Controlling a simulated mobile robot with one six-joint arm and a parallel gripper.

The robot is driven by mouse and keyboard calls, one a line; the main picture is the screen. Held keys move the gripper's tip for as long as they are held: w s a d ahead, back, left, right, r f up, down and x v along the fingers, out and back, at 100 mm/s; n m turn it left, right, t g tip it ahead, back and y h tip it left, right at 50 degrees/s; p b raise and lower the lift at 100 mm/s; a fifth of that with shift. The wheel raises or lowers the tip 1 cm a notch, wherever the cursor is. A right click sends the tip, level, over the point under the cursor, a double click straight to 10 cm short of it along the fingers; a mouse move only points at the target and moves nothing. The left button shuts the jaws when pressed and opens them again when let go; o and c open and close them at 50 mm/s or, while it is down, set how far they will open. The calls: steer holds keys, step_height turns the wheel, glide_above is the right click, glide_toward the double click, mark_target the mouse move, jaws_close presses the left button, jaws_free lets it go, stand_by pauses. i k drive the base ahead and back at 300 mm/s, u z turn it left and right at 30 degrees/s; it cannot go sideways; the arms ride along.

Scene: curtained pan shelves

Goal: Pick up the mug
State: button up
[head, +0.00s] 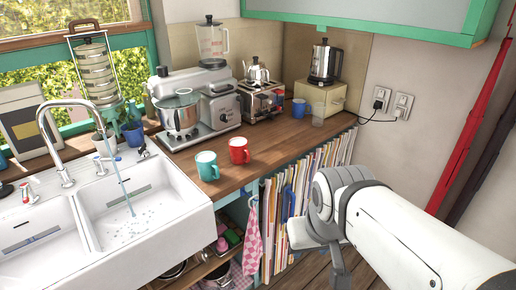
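Three mugs stand upright on the wooden counter (262,163). A teal mug (207,167) is near the front edge beside the sink. A red mug (239,151) stands just right of it and slightly farther back. A blue mug (298,108) is farther back, near the toaster. My gripper (335,262) hangs at the lower right, in front of the shelves below the counter, apart from all the mugs. It is partly hidden by my white arm, and its fingers do not show clearly enough to tell open from shut.
A white double sink (150,208) with running water is on the left. A stand mixer (183,115), a toaster (262,102) and a kettle (325,62) line the back. A clear glass (318,118) stands beside the blue mug. The counter's front right is clear.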

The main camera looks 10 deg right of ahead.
mark_target(240, 153)
steer(key=u, duration=0.4)
steer(key=i, duration=1.35)
steer(key=u, duration=1.55)
steer(key=k, duration=1)
steer(key=z, duration=1.7)
